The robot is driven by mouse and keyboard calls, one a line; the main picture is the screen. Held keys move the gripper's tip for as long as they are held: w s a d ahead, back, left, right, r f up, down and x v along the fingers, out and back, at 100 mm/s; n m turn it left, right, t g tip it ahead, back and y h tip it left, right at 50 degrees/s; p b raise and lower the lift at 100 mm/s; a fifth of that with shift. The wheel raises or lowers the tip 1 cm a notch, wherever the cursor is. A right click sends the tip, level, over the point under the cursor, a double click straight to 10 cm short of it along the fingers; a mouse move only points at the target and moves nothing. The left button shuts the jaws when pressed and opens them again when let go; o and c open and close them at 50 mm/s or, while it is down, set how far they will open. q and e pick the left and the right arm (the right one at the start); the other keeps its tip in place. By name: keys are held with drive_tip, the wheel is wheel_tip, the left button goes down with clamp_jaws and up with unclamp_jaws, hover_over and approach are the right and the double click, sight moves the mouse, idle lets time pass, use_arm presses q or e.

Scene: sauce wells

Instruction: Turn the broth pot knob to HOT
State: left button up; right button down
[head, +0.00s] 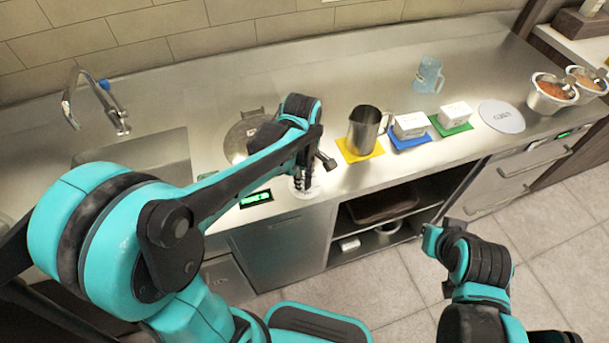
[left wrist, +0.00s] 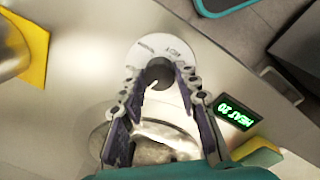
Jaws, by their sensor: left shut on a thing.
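The broth pot knob (left wrist: 159,72) is a dark round knob on a white labelled dial plate (left wrist: 168,43). The plate (head: 313,188) also shows on the counter's front strip in the head view. My left gripper (head: 304,183) points down over the dial and is shut on the knob, with a finger on each side of it in the left wrist view (left wrist: 158,80). The dial lettering is too small to read surely. A green-lit display (left wrist: 237,112) beside it shows HEAT and a number that looks like 20. The lidded pot (head: 238,133) is behind, partly hidden by my arm.
A metal pitcher (head: 364,130) stands on a yellow mat (head: 350,154), right of my left gripper. White tubs stand on blue (head: 400,143) and green mats. A clear jug (head: 429,75) stands behind. The sink (head: 140,160) is left. My right gripper (head: 432,238) is over the floor, away from the counter.

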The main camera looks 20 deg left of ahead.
use_arm(q)
drive_tip(key=m+p, duration=0.1)
drive_tip(key=m, duration=0.2)
drive_tip(key=shift+m, duration=0.4)
drive_tip(key=m, duration=0.4)
drive_tip(key=shift+m+p, duration=0.3)
drive_tip(key=shift+p, duration=0.1)
drive_tip(key=m, duration=0.4)
drive_tip(key=shift+p, duration=0.3)
drive_tip(key=m, duration=0.4)
drive_tip(key=shift+w+g, duration=0.1)
drive_tip(key=shift+g, duration=0.2)
drive_tip(key=m, duration=0.4)
drive_tip(key=shift+m+p, duration=0.3)
drive_tip(key=shift+p, duration=0.1)
drive_tip(key=m, duration=0.4)
drive_tip(key=shift+m, duration=0.3)
drive_tip(key=m, duration=0.4)
drive_tip(key=shift+g+p, duration=0.3)
drive_tip(key=shift+m, duration=2.1)
